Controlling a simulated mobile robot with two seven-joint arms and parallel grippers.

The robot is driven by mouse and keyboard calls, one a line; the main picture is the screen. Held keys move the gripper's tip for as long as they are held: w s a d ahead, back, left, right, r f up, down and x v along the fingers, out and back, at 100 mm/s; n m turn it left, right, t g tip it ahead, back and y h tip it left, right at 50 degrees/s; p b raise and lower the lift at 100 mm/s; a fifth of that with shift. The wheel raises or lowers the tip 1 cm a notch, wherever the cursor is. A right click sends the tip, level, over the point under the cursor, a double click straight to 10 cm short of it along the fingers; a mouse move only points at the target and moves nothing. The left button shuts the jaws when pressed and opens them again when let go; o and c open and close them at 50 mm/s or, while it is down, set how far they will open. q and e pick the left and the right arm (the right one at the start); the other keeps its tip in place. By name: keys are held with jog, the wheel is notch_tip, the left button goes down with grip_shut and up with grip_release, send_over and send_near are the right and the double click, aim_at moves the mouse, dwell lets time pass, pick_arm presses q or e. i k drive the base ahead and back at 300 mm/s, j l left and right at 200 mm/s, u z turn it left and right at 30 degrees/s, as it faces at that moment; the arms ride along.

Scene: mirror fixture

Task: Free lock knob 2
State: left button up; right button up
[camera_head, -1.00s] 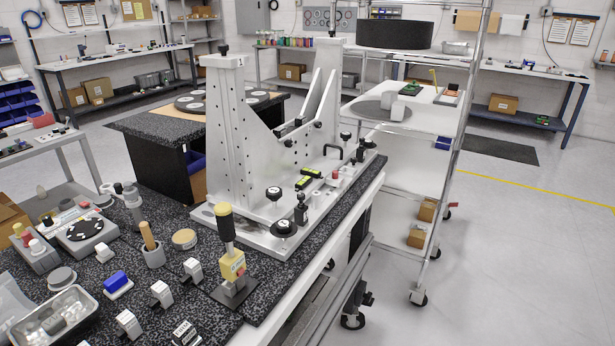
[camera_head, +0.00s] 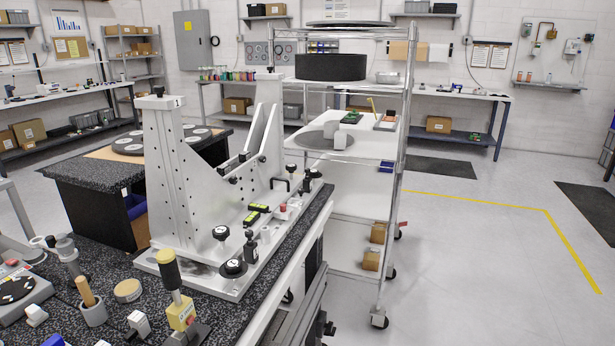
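The silver mirror fixture (camera_head: 172,185) stands on the dark speckled bench, with tall side plates and a flat base. Several black knobs show on it. One knob with a pale top (camera_head: 221,233) and a wider round knob (camera_head: 234,267) sit at the near end of the base. Other small knobs (camera_head: 304,184) are at the far end, and a knob (camera_head: 158,91) tops the near upright. Neither of my grippers is in view.
A yellow-and-black device (camera_head: 181,310) stands at the bench's near edge, close to the fixture. A wooden-handled tool in a grey cup (camera_head: 92,308) and small parts are left of it. A wire shelf cart (camera_head: 345,205) stands behind right. The floor at right is open.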

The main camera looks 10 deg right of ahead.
aim_at(314, 174)
jog(key=i+l, duration=1.15)
jog(key=l, duration=0.3)
jog(key=i+l, duration=0.6)
jog(key=l, duration=0.1)
